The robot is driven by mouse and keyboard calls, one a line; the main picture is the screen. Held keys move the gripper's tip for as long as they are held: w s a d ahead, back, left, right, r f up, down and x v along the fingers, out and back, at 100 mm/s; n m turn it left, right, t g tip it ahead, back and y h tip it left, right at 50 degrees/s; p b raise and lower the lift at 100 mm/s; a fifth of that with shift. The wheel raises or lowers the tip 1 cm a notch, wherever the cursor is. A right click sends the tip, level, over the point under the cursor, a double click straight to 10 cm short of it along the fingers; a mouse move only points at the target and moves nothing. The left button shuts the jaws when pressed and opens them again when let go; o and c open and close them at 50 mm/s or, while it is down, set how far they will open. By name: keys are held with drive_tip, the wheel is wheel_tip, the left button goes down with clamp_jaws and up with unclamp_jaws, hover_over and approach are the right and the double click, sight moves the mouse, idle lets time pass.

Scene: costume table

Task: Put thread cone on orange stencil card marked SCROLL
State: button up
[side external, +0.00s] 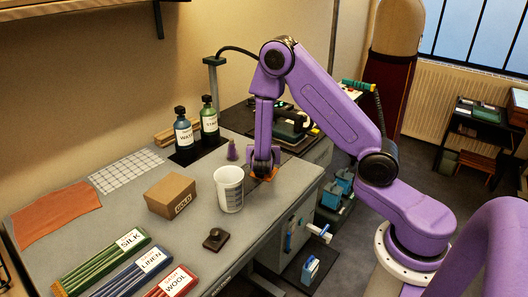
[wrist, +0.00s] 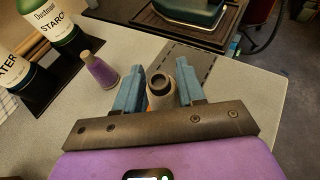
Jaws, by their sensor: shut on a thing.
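My gripper (side external: 263,166) points down over the far right part of the table, low above an orange card (side external: 271,177). Only the card's edges show around the gripper, and its marking cannot be read. In the wrist view my gripper (wrist: 158,90) has its blue fingers on either side of a thread cone (wrist: 160,84) with a dark, hollow top and a paler body. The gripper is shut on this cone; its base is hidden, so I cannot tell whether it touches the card. A purple cone (side external: 232,150) stands upright to the left, apart from the gripper; it also shows in the wrist view (wrist: 101,73).
A white measuring cup (side external: 229,189) stands close in front of the gripper. Two bottles (side external: 184,133) stand behind left. The table's right edge is close.

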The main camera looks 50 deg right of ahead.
drive_tip(key=shift+f, duration=0.35)
drive_tip(key=shift+f, duration=0.15)
drive_tip(key=o, duration=1.1)
